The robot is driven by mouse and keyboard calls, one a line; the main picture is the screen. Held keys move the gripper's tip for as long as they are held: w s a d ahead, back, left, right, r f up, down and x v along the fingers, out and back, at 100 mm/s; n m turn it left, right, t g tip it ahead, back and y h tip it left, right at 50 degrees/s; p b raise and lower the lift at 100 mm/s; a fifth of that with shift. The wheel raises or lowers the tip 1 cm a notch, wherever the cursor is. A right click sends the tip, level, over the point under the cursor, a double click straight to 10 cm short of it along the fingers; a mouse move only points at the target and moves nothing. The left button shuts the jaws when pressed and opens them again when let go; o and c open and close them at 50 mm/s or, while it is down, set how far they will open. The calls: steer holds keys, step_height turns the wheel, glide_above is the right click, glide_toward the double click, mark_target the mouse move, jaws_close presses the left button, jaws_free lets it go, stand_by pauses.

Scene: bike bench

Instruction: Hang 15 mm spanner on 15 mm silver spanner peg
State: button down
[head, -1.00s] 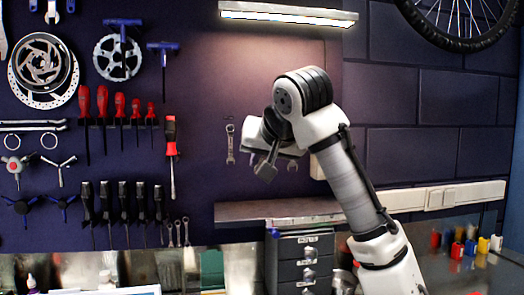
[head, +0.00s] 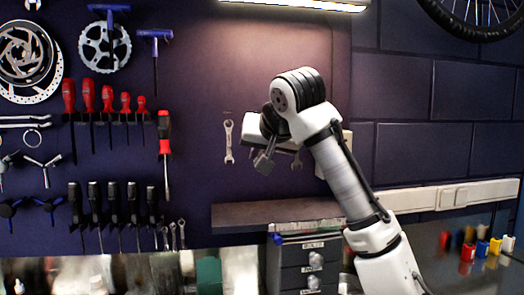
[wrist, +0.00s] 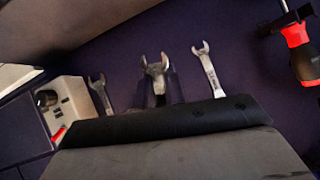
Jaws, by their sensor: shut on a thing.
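My gripper (head: 265,160) is raised in front of the dark tool wall, between two hanging silver spanners. In the wrist view, my gripper (wrist: 162,95) is shut on a silver spanner (wrist: 156,67), whose open jaw sticks out past the fingers. The rest of this spanner is hidden by the gripper. One wall spanner (head: 228,142) hangs left of the gripper and also shows in the wrist view (wrist: 208,70). The other wall spanner (head: 297,160) is partly hidden right of it and also shows in the wrist view (wrist: 100,92). I cannot make out the 15 mm peg or any size marks.
A shelf (head: 245,214) juts out below the gripper, over a drawer unit (head: 308,253). A lamp (head: 300,5) is above. A red screwdriver (head: 165,135) hangs to the left, with several more tools beyond. A white socket box (head: 338,152) is right of the gripper.

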steer(key=w, duration=0.1)
steer(key=w+p, duration=0.1)
steer(key=w, duration=0.1)
steer(key=w+a+p, duration=0.1)
steer(key=w, duration=0.1)
steer(key=shift+w+f, duration=0.1)
steer(key=shift+f, duration=0.15)
stand_by(0.3)
stand_by(0.6)
steer(key=c, duration=1.4)
jaws_free()
steer(key=shift+r+p, duration=0.15)
steer(key=shift+p, duration=0.3)
